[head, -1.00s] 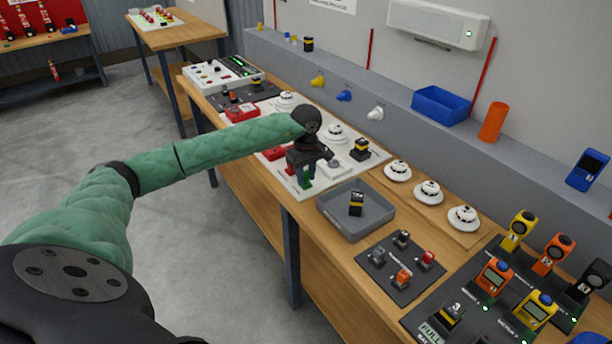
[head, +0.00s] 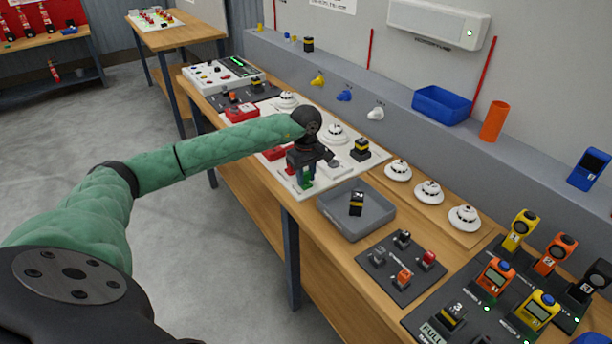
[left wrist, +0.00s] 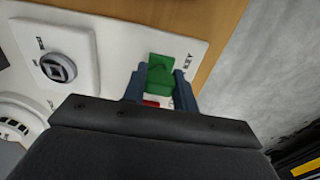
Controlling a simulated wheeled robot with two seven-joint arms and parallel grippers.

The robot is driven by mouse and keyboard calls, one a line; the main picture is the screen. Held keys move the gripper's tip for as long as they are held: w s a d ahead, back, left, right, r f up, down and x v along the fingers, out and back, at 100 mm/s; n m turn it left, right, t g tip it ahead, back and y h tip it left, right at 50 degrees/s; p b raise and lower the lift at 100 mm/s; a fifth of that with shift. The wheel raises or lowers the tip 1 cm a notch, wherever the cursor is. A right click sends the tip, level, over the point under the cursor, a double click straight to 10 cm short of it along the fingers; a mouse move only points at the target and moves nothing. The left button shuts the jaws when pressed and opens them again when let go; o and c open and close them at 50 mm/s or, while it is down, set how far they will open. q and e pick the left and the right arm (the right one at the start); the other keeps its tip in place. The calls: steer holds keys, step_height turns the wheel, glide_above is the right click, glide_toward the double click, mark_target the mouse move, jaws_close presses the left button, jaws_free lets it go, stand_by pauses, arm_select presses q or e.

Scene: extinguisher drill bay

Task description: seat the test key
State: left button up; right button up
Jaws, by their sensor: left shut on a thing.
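The green test key (left wrist: 160,72) is between the fingers of my left gripper (left wrist: 160,88) in the left wrist view. The gripper is shut on it. The key is over the edge of the white panel (left wrist: 112,48), beside the printed word KEY. Behind the key a small red part (left wrist: 151,103) shows, mostly hidden by the gripper. I cannot tell whether the key is in its socket. In the head view my left gripper (head: 302,178) points down at the panel's front edge, with a bit of green showing below. My right gripper is not in view.
A round knob (left wrist: 60,67) and a white detector (left wrist: 18,125) are on the panel near the gripper. A grey tray (head: 335,222) holding a black-and-yellow block (head: 356,203) stands to the right. White detectors (head: 398,170) line the bench behind it.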

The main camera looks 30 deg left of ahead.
arm_select(q)
steer(key=shift+f+b, duration=0.3)
steer(key=shift+f, duration=0.05)
stand_by(0.3)
steer(key=o, duration=1.4)
steer(key=shift+o, duration=0.2)
steer(key=shift+r, duration=0.1)
steer(key=shift+r+p, duration=0.6)
steer(key=shift+r, duration=2.85)
